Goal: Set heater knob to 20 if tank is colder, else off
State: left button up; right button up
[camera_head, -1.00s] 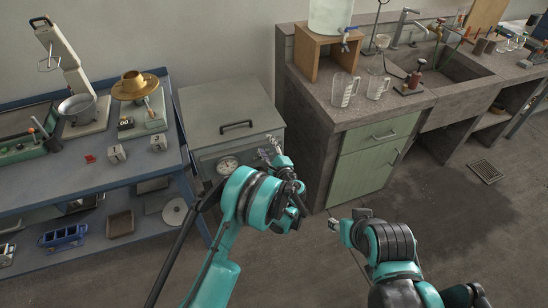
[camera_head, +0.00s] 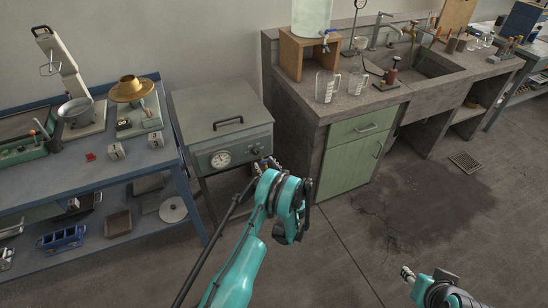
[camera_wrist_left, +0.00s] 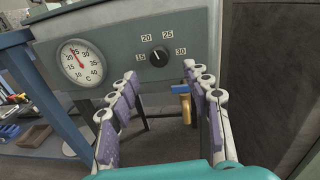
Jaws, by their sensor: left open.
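The grey lidded tank (camera_head: 222,110) stands between the blue bench and the sink counter. Its front panel carries a round white thermometer dial (camera_wrist_left: 82,62) and, to the right, a black heater knob (camera_wrist_left: 159,56). Marks 15, 20, 25 and 30 surround the knob. A light line on the knob seems to point up and left; its exact setting and the dial reading are unclear. My left gripper (camera_wrist_left: 150,88) is open and empty, its fingers spread below and in front of the knob, apart from it. My right gripper (camera_head: 407,273) is at the lower right, away from the tank; its opening is unclear.
The blue bench (camera_head: 85,180) with instruments stands close on the left. The green-fronted counter cabinet (camera_head: 348,165) stands close on the right. The floor in front is clear.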

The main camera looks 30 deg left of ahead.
aim_at(257, 153)
pick_arm(q)
jog(key=x, duration=0.5)
jog(key=shift+w+a+f+b, duration=0.1)
jog(key=shift+a+b, duration=0.15)
jog(key=shift+b, duration=0.05)
jog(key=shift+x, duration=0.75)
grip_shut()
